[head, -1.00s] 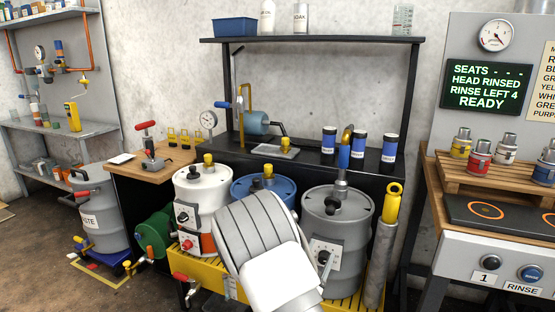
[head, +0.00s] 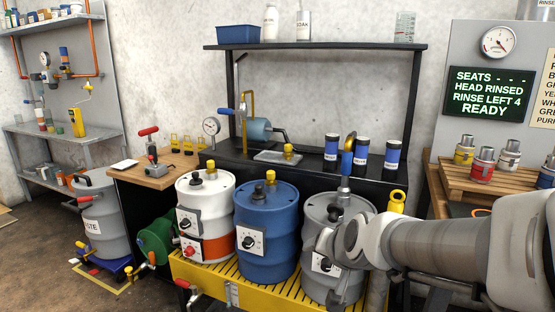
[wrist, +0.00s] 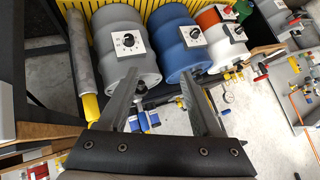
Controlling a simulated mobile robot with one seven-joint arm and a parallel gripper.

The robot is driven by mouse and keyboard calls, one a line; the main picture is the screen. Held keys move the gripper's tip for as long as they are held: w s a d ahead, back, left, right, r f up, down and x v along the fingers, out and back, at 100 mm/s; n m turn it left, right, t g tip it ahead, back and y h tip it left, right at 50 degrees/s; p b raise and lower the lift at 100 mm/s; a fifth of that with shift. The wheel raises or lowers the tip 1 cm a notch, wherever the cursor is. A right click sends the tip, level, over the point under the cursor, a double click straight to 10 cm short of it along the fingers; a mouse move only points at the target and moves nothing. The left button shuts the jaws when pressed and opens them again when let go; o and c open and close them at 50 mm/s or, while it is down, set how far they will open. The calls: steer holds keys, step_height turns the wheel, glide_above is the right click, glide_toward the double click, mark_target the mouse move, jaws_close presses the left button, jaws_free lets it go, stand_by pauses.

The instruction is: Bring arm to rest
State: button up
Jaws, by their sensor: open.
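My arm (head: 430,240) reaches in from the right edge of the head view, and its near end covers part of the grey drum (head: 322,216). The fingers are not clear there. In the wrist view my gripper (wrist: 162,103) is open, with nothing between its two fingers. Beyond the fingers in that view are the grey drum (wrist: 125,70), the blue drum (wrist: 181,52) and the white drum with an orange band (wrist: 222,45). I cannot tell how far the fingers are from the drums.
The drums stand on a yellow grated platform (head: 240,290) before a black bench (head: 226,152). A wooden rack with several small cans (head: 455,185) is at right, partly behind my arm. A grey waste drum (head: 100,220) stands at left. The floor at lower left (head: 35,260) is mostly clear.

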steer(key=s+d+r+n+g+h, duration=0.1)
steer(key=s+d+n+g, duration=0.15)
steer(key=s, duration=0.75)
steer(key=s+d+r+n+g+h, duration=0.1)
steer(key=s+d+n, duration=0.15)
steer(key=s, duration=0.75)
step_height(320, 180, up, 28)
steer(key=p, duration=2.8)
steer(key=shift+w+r+m, duration=0.15)
steer(key=shift+m, duration=0.25)
steer(key=shift+d, duration=0.15)
